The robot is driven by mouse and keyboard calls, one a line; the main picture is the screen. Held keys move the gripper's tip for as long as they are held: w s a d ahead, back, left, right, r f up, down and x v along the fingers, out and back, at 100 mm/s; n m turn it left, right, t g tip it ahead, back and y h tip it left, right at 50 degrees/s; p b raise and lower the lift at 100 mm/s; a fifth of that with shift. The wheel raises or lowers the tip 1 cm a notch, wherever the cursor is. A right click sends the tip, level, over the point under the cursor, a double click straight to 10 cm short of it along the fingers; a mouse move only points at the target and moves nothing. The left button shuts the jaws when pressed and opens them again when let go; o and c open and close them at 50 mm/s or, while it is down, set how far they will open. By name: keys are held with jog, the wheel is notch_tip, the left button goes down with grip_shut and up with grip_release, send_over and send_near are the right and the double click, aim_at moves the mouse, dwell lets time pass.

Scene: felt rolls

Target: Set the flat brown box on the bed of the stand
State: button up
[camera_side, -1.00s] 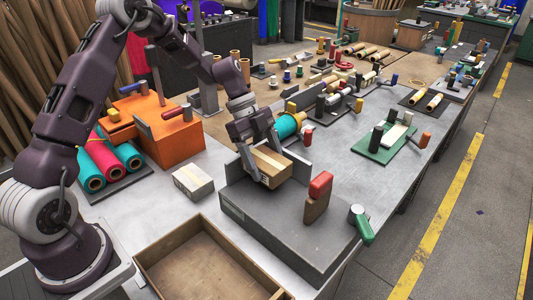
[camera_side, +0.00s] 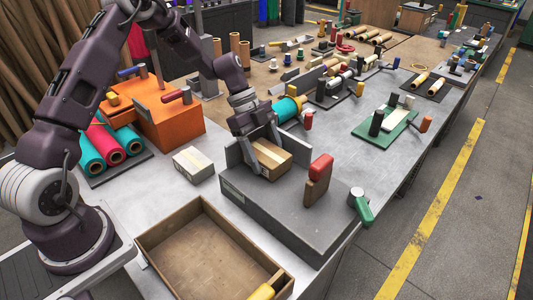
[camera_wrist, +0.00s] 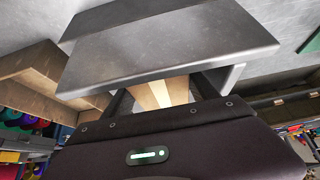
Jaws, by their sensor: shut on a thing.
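The flat brown box (camera_side: 270,156), with a pale band across its top, is held between the fingers of my gripper (camera_side: 267,152). It is at the back left end of the grey stand (camera_side: 285,205), over its bed, between upright plates. I cannot tell whether its underside touches the bed. In the wrist view the box (camera_wrist: 162,93) shows between my fingers, mostly hidden by the gripper's body, with the grey stand (camera_wrist: 165,52) beyond it.
An open wooden tray (camera_side: 190,250) lies in front. A white box (camera_side: 193,164) and an orange block (camera_side: 165,120) are to the left.

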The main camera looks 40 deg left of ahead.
aim_at(264, 150)
jog(key=shift+f, duration=0.25)
jog(key=o, duration=1.8)
jog(key=v, duration=0.7)
jog(key=shift+a, duration=0.1)
